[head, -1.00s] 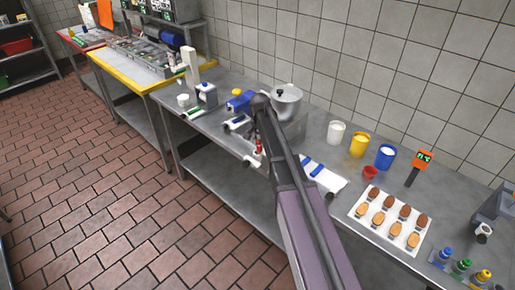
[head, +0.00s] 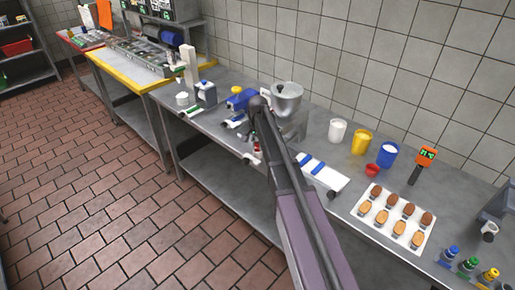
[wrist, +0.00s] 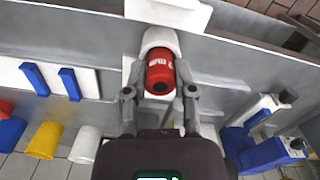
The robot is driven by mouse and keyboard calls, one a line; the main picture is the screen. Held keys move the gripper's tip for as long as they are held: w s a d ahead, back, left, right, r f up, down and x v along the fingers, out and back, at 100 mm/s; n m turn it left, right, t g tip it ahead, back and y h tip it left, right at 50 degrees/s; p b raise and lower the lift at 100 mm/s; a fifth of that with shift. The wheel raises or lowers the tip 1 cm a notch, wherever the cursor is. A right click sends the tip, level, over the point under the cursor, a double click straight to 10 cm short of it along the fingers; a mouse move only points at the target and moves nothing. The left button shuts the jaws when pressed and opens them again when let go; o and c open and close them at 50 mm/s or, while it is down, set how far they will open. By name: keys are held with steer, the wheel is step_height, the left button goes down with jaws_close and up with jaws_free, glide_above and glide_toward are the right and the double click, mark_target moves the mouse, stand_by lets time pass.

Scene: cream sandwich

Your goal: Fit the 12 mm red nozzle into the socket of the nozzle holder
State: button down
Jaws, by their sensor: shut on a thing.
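The red nozzle (wrist: 159,74) is a short red cylinder with white marks and a dark hole, between my gripper's fingers in the wrist view. My gripper (wrist: 160,92) is shut on it. The nozzle holder (wrist: 161,38) is a white rounded part directly beyond the nozzle, in line with it. The nozzle's far end meets or overlaps the holder's edge; I cannot tell how deep it sits in the socket. In the head view a small bit of red nozzle (head: 257,149) shows beside my arm, and my gripper is mostly hidden.
A white board with blue strips (head: 322,177) lies right of my arm. A blue machine (head: 240,99) and a steel bowl (head: 287,92) stand behind. White (head: 337,131), yellow (head: 361,141) and blue (head: 386,154) cups stand near the wall. The steel counter's front edge is close.

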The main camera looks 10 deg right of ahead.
steer(key=shift+f, duration=0.25)
steer(key=shift+c, duration=2.2)
jaws_free()
steer(key=shift+r, duration=0.25)
step_height(320, 180, up, 12)
steer(key=p, duration=1.2)
steer(key=s+n, duration=0.7)
steer(key=s, duration=2.2)
steer(key=shift+n, duration=0.4)
